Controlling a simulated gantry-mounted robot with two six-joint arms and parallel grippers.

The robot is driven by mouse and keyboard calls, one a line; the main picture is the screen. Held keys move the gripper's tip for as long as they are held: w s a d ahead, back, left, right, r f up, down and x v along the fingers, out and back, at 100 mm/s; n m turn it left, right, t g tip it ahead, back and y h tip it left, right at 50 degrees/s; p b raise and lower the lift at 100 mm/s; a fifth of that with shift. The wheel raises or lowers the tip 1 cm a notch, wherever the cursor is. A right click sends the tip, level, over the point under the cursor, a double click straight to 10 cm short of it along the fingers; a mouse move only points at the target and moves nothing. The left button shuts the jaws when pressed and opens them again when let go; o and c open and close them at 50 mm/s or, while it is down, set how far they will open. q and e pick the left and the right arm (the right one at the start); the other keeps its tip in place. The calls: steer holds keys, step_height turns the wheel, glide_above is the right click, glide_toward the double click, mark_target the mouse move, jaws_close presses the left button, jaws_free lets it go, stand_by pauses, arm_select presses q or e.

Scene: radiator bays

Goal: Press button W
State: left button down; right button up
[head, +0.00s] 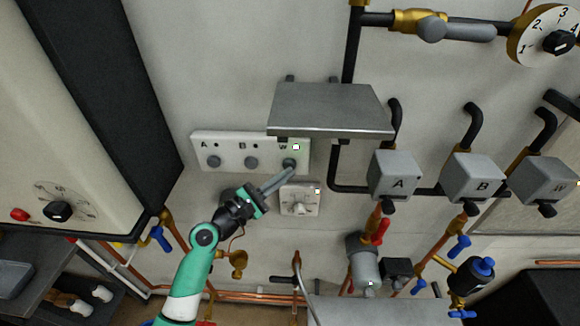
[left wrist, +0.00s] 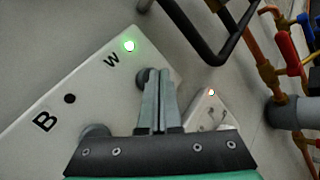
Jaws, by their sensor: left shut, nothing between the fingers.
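The white button panel (head: 231,161) is on the wall in the head view, with round grey buttons under the letters A, B and W. Button W (head: 289,164) is at the panel's right end, and a light beside its letter glows green-white. My left gripper (head: 290,170) is shut and empty, its fingertips at button W. In the left wrist view the closed fingers (left wrist: 158,80) overlap button W (left wrist: 143,76), partly hiding it. The lit green lamp (left wrist: 128,46) is next to the W. I cannot tell whether the tips touch the button or how far it is pressed. My right gripper is not in view.
A metal shelf (head: 330,108) juts out just above button W. A small dial plate (head: 300,199) is below right. Grey boxes A (head: 395,174), B (head: 474,177) and W (head: 545,180) with pipes are at right. A large white boiler (head: 60,110) stands at left.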

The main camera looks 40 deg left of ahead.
arm_select(q)
steer(key=s+d+p, duration=0.3)
steer(key=s+d, duration=0.1)
steer(key=shift+s, duration=0.3)
stand_by(0.6)
